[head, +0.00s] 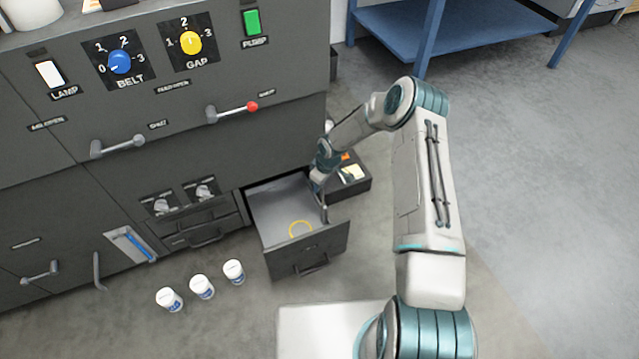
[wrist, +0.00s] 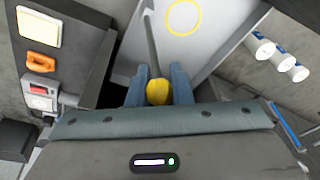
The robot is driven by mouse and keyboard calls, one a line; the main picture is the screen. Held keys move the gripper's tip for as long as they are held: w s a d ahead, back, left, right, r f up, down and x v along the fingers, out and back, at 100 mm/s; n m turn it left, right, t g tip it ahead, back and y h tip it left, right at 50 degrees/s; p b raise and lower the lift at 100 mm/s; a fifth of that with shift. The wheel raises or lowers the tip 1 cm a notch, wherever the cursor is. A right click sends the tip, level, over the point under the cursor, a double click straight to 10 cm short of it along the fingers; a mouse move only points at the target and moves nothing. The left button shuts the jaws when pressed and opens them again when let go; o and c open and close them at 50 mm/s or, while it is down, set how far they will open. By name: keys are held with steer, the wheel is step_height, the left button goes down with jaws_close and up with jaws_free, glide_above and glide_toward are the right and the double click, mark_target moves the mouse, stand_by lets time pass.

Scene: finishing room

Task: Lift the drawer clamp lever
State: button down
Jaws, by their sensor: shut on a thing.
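My gripper (head: 319,188) is at the right side of the open drawer (head: 283,262), low beside the cabinet front. In the wrist view my gripper (wrist: 158,92) is shut on a yellow knob (wrist: 158,91), which sits between its two blue fingers. A thin grey rod (wrist: 151,35) runs from the knob up along the drawer's side, and looks like the clamp lever. In the head view the arm hides the knob. A yellow ring (head: 300,229) marks the pale drawer floor and also shows in the wrist view (wrist: 184,17).
A dark open box (head: 350,190) with small items stands close to the drawer's right. Several white jars (head: 202,287) stand on the floor at the left. The floor at right is clear, before a blue table (head: 400,28).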

steer(key=c, duration=1.3)
jaws_free()
steer(key=shift+d+f, duration=0.1)
steer(key=shift+f, duration=0.05)
steer(key=d+r+p, duration=0.1)
steer(key=r, duration=0.3)
steer(key=r+p, duration=0.1)
steer(key=r, duration=0.4)
steer(key=s+d+r+p, duration=0.1)
steer(key=r, duration=0.3)
steer(key=shift+d+r, duration=0.3)
steer(key=shift+r, duration=0.05)
